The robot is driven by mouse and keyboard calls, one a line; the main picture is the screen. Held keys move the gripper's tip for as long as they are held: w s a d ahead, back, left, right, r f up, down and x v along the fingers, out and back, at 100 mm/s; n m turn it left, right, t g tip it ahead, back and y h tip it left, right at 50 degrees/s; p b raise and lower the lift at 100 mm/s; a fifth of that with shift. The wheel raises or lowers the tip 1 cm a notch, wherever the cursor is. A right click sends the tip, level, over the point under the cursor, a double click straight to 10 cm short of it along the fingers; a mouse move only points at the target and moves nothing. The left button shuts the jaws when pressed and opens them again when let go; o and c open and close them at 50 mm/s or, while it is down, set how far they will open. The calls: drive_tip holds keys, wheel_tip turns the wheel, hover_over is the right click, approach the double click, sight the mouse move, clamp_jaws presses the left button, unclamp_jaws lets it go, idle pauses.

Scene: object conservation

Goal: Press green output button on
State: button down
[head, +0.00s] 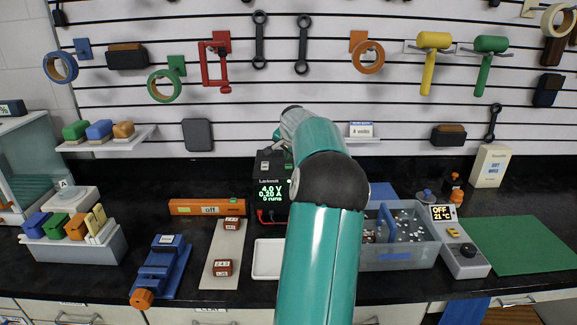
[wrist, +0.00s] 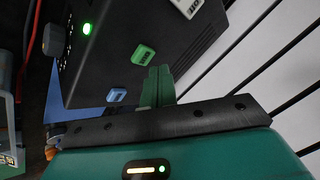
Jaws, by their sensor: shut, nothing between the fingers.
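A black bench power supply (head: 267,163) stands at the back of the bench, partly hidden behind my arm. Its screen reads 4.0 V, 0.20 A, 0 runs. In the wrist view the black power supply case (wrist: 190,45) fills the upper middle. A green button (wrist: 144,54) and a blue button (wrist: 116,95) show on it, with a lit green light (wrist: 87,29) to the left. My gripper (wrist: 160,70) is shut and empty, its fingertips right beside the green button. I cannot tell whether they touch it. The head view hides my gripper behind my arm.
An orange level (head: 207,207) and a blue vise (head: 163,265) are to the left. A grey bin of small parts (head: 397,258) is right of my arm. A green mat (head: 525,245) lies clear at far right. Tools hang on the slatted wall behind.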

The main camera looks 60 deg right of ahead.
sight(288, 166)
drive_tip(key=shift+r, duration=2.6)
drive_tip(key=shift+a, duration=0.1)
